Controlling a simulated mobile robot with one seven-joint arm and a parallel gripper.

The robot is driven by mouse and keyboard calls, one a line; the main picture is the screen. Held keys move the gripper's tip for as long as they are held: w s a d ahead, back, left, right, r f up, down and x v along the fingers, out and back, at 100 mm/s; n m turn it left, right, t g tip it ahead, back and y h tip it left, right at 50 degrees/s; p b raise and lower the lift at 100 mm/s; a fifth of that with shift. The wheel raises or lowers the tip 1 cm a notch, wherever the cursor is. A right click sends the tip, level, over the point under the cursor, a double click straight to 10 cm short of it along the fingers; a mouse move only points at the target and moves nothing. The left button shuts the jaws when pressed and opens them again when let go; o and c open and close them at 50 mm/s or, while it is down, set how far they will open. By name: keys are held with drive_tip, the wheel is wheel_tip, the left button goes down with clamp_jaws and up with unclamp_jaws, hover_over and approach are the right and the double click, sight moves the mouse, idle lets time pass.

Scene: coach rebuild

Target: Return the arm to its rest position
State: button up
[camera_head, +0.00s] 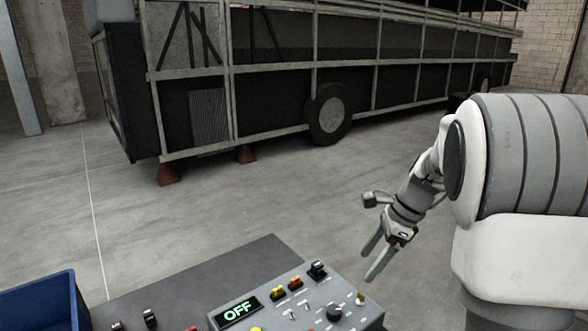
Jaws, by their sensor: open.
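My gripper (372,262) is in the right half of the view, at the end of my white and grey arm (520,180). Its two fingers point down and to the left, parted, with nothing between them. It hangs beside the right end of a grey control box (290,312). In the picture the fingertips are just above the box's right corner; I cannot tell how far apart they are in depth. The box has a display (238,311) reading "OFF", several switches and a dark knob (334,312).
The box is on a dark grey table (190,285). A blue bin (45,305) is at the lower left. Beyond is bare concrete floor (250,205) and a stripped coach frame (260,75) with wheels, with reddish stands (168,174) under it.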

drive_tip(key=s+a+r+n+t+h, duration=0.1)
drive_tip(key=s+a+r+n, duration=0.1)
drive_tip(key=s+n, duration=0.4)
drive_tip(key=s+a+r+n+t+h, duration=0.1)
drive_tip(key=s+a+r+n+t, duration=0.1)
drive_tip(key=s+n, duration=0.5)
drive_tip(key=s+a+r+n+t+h, duration=0.1)
drive_tip(key=s+r+n, duration=0.3)
drive_tip(key=s, duration=0.6)
drive_tip(key=shift+s+a+r+n+h, duration=0.25)
drive_tip(key=shift+a+n+h, duration=0.35)
drive_tip(key=shift+n, duration=0.7)
